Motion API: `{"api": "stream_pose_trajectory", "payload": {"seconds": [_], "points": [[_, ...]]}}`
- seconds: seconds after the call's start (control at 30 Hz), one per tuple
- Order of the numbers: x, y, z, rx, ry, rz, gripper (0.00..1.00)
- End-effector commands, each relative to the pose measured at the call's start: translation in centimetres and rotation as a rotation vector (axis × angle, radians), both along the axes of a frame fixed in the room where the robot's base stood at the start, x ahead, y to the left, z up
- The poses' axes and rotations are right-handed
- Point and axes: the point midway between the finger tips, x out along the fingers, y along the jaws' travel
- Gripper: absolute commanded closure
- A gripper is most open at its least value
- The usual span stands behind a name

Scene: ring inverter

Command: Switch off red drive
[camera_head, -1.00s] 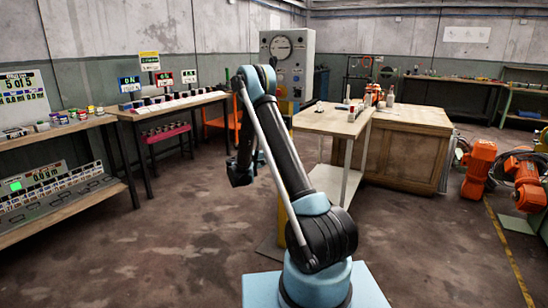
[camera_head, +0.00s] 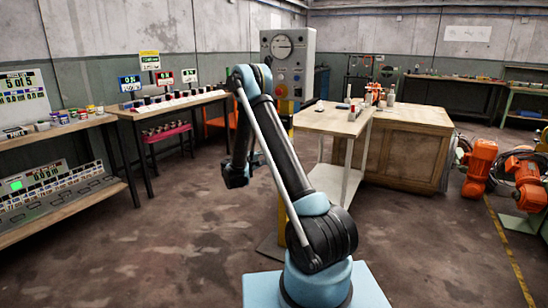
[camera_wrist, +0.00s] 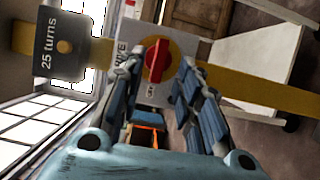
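In the wrist view a red rotary knob (camera_wrist: 156,60) sits on a yellow disc on a grey plate (camera_wrist: 146,92) with partly hidden lettering. The plate is on a yellow post (camera_wrist: 265,92). My gripper (camera_wrist: 158,68) is open, one finger on each side of the knob; I cannot tell whether either finger touches it. In the head view my gripper (camera_head: 236,174) hangs at the arm's end, small and dark, its fingers not clear. Small signs in blue (camera_head: 129,83), red (camera_head: 165,78) and green (camera_head: 189,76) frames stand over the back-left bench.
A dark box labelled "25 turns" (camera_wrist: 62,45) is beside the knob plate. In the head view a grey gauge cabinet (camera_head: 288,55) stands behind my arm. A light-topped table (camera_head: 325,120) and wooden cabinet (camera_head: 415,150) are right of it. The floor at front left is clear.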

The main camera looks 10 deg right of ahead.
Motion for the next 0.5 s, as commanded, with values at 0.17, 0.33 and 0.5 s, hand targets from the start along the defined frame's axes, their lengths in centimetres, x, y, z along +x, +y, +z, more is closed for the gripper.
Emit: {"api": "stream_pose_trajectory", "payload": {"seconds": [0.17,0.33,0.5], "points": [[-1.8,3.3,-0.1,0.0,0.0,0.004,0.68],[-3.3,5.6,-0.1,0.0,0.001,0.004,0.68],[-4.1,7.0,-0.2,0.0,0.001,0.002,0.68]]}}
